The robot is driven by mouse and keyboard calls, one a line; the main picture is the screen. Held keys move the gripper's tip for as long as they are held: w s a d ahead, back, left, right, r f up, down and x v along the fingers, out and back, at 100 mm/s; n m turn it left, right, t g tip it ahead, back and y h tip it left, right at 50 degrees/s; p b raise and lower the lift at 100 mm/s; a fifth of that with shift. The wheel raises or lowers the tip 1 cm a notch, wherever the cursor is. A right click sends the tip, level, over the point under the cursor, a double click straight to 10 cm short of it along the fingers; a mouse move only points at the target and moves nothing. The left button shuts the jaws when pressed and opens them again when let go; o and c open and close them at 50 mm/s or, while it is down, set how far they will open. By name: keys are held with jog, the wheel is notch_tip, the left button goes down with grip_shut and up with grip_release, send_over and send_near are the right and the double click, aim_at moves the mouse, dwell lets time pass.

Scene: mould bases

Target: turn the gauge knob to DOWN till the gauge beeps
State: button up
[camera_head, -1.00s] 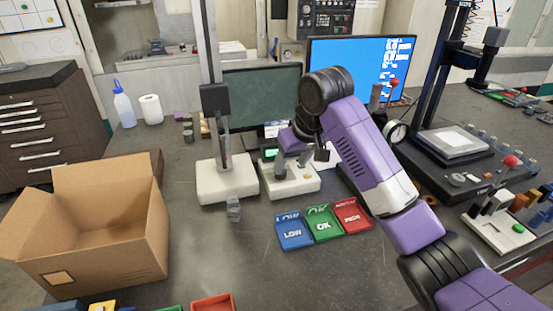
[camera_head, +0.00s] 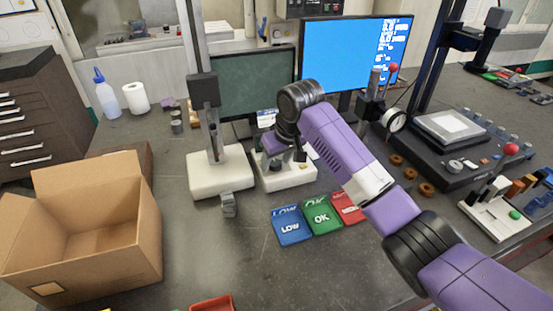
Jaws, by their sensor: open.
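A small gauge on a white base (camera_head: 288,181) stands at the middle of the bench. My gripper (camera_head: 284,155) is down over this base from above and is open. My arm and gripper hide most of the gauge's upper part. I cannot make out its knob or its display, nor tell whether my fingers touch the knob. No DOWN mark can be read at this size.
A stand with a white base (camera_head: 220,176) and tall column is close on the left, with a small grey block (camera_head: 228,205) before it. Blue (camera_head: 291,226), green (camera_head: 322,216) and red trays lie in front. An open cardboard box (camera_head: 130,245) is at left.

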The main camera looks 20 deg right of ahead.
jog(key=shift+f, duration=0.15)
grip_shut()
